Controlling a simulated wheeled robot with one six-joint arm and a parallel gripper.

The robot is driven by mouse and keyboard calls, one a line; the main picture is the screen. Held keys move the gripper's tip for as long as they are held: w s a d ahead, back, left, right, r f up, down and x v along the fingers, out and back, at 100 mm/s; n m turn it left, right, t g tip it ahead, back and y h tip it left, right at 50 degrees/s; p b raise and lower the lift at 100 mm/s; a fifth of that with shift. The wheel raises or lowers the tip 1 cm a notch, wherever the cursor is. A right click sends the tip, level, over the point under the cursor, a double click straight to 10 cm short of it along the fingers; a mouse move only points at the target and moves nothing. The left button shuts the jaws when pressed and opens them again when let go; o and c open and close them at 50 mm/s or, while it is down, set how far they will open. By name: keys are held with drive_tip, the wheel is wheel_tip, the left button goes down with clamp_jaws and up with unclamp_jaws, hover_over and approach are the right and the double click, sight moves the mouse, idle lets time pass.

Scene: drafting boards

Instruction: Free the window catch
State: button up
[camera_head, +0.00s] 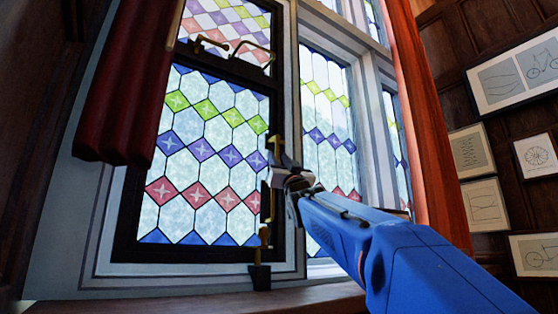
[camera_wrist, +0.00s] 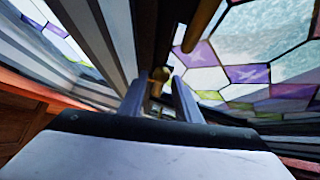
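The window (camera_head: 206,150) has patterned stained glass in a dark frame. Brass fittings show along its right edge, and a brass piece of the catch (camera_head: 264,237) stands above a dark bracket at the lower right. My gripper (camera_head: 277,160) is at the right edge of the frame, above that piece, and hides part of the fittings. In the wrist view, the two fingers of my gripper (camera_wrist: 161,95) are apart. A brass knob (camera_wrist: 160,74) shows between their tips; I cannot tell whether they touch it. A brass bar (camera_wrist: 202,22) runs above it.
Red curtains hang at the left (camera_head: 128,80) and right (camera_head: 425,120) of the window. A wooden sill (camera_head: 190,302) runs below. Brass fittings (camera_head: 212,44) sit on the upper crossbar. Framed drawings (camera_head: 515,75) hang on the right wall.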

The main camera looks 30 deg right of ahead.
clamp_jaws()
